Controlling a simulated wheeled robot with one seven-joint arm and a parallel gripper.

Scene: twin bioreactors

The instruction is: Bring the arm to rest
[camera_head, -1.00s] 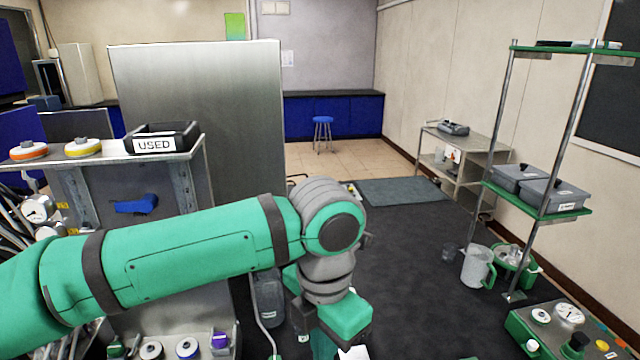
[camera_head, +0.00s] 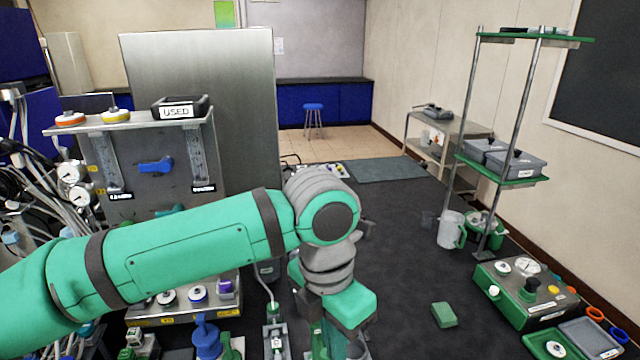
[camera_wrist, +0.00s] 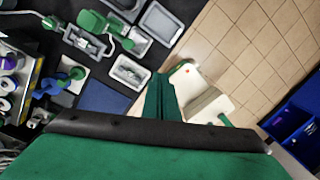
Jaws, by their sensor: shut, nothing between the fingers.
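My arm (camera_head: 190,250) is bent, its green upper link running from the left edge to a grey elbow (camera_head: 322,205). Below the elbow, the forearm points down toward the bottom of the head view, where its lower end is cut off or hidden. In the wrist view, a green housing with a black rim fills the lower part. My gripper (camera_wrist: 160,80) shows just above that rim as dark green fingers, closed together with nothing between them. The gripper appears apart from the things around it.
At left stands a panel with a USED tray (camera_head: 181,107), gauges and cables. At right are a shelf rack (camera_head: 510,182), a jug (camera_head: 450,230) and a green control box (camera_head: 528,290). A green block (camera_head: 444,314) lies on the dark surface. The middle floor looks clear.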

